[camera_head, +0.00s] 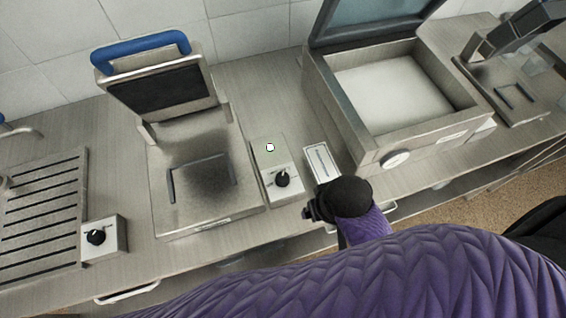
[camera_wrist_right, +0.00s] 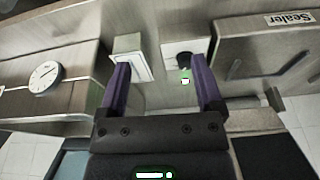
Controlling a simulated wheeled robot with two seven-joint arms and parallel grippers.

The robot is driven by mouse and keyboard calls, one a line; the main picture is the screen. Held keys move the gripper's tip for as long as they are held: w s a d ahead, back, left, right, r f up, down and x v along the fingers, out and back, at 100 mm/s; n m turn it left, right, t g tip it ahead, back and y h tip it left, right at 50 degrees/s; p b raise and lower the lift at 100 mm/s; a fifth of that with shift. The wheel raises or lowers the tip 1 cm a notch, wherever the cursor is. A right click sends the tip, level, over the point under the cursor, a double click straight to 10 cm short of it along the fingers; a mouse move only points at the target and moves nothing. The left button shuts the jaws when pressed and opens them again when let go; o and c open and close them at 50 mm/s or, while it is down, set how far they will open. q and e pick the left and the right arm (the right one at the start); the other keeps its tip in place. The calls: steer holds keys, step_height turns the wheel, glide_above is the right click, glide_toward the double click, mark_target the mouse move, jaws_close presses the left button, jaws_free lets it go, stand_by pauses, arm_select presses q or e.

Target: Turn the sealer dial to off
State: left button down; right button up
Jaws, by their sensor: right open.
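The sealer (camera_head: 190,195) is a steel press with a raised lid and blue handle, and its front label reads "Sealer" in the right wrist view (camera_wrist_right: 290,19). Beside it a small pale box (camera_head: 276,192) carries a black dial (camera_head: 283,179). The dial's pointer setting is too small to read. In the right wrist view the dial (camera_wrist_right: 187,50) shows beyond my fingertips, nearer the right-hand finger. My right gripper (camera_wrist_right: 162,75) is open and empty, apart from the dial. In the head view it is mostly hidden by my black wrist, just right of the dial box. My left gripper is not in view.
A small switch plate (camera_head: 319,164) stands right of the dial box. Farther right is an open-lidded chamber machine (camera_head: 350,135) with a white round dial (camera_head: 396,159). Another black-knobbed box (camera_head: 100,248) stands left of the sealer, next to a slatted grate (camera_head: 40,210).

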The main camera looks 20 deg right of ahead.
mark_target(283, 177)
steer(key=w+a+m+g, duration=0.1)
steer(key=w+a+m, duration=0.1)
steer(key=w+m, duration=0.35)
steer(key=w+a+m+g, duration=0.1)
steer(key=w+a+m, duration=0.1)
steer(key=w, duration=0.6)
steer(key=shift+g, duration=0.3)
steer(key=f+b, duration=0.2)
steer(key=f, duration=0.2)
steer(key=f+b, duration=0.2)
steer(key=f, duration=0.3)
steer(key=shift+w+f, duration=0.2)
steer(key=shift+f, duration=0.05)
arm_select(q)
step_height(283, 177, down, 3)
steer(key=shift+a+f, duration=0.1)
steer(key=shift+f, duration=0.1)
arm_select(e)
jaws_close()
